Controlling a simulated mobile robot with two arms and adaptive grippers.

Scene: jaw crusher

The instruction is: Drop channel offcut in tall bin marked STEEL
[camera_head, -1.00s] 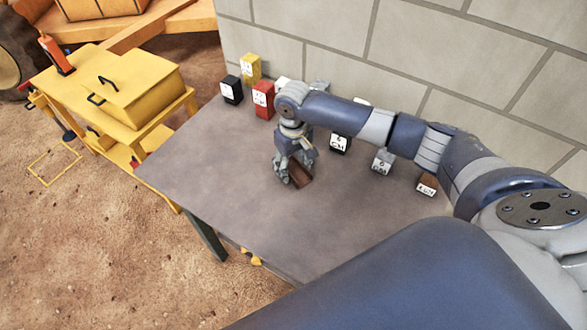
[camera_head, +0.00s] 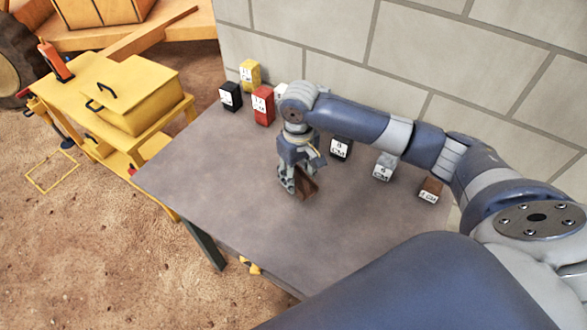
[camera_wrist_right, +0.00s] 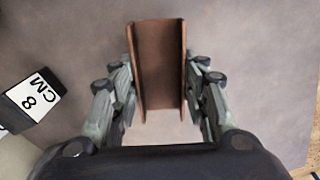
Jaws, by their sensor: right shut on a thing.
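The channel offcut (camera_head: 307,188) is a short brown U-shaped piece. My right gripper (camera_head: 298,184) is shut on it over the middle of the grey table (camera_head: 230,175). In the right wrist view the offcut (camera_wrist_right: 159,65) lies between the two fingers of the gripper (camera_wrist_right: 160,95), its open side towards the camera. I cannot tell the gap between offcut and table. No label reading STEEL can be made out; a tall bin so marked is not identifiable. My left gripper is not in view.
Small labelled boxes line the table's wall side: black (camera_head: 230,96), yellow (camera_head: 250,74), red (camera_head: 263,106), another black (camera_head: 340,149), grey (camera_head: 385,167) and brown (camera_head: 430,190). A yellow cart (camera_head: 135,95) stands left. The table's front left is clear.

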